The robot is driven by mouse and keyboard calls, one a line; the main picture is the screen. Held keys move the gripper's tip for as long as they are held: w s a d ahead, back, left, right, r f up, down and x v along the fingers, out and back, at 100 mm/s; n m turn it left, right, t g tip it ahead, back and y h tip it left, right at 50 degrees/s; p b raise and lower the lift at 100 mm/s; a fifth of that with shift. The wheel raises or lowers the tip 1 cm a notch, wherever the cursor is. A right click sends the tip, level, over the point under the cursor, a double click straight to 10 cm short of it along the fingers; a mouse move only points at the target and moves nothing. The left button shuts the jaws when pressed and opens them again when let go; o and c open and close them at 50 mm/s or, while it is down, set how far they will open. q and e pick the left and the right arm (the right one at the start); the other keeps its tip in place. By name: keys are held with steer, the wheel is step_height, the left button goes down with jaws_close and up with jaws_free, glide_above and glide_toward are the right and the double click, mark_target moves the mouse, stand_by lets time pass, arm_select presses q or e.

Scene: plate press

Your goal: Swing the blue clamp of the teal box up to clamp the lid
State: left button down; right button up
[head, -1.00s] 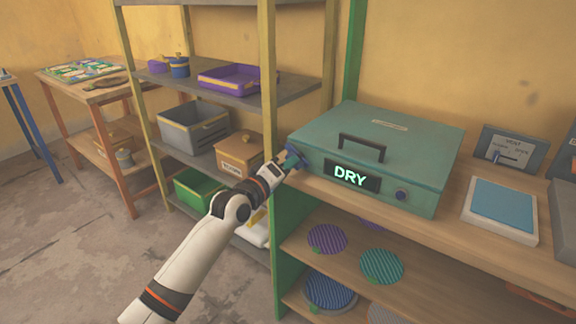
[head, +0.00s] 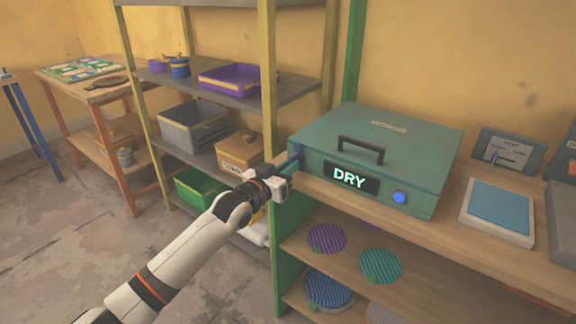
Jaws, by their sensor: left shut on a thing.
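The teal box (head: 385,145) sits on the wooden counter with its lid down. A dark handle (head: 361,149) is on the lid, and the front panel reads DRY (head: 349,178). A round button (head: 400,198) on the front glows blue. The blue clamp (head: 296,151) is at the box's left front corner, partly hidden by my gripper. My left gripper (head: 282,176) is just below and left of that corner, shut on the blue clamp; its fingertips are hard to make out. My right gripper is not in view.
A blue-topped pad (head: 500,206) stands on the counter to the right. Striped discs, one purple (head: 327,239) and one teal (head: 381,265), lie on the shelf below. Shelving with a purple tray (head: 232,79) and bins stands at the left.

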arm_select(q)
steer(key=shift+f+m, duration=0.1)
steer(key=shift+m, duration=0.7)
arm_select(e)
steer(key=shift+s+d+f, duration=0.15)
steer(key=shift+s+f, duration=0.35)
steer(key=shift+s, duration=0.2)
arm_select(q)
steer(key=c, duration=1.4)
jaws_free()
steer(key=shift+c, duration=0.2)
steer(key=shift+s, duration=0.1)
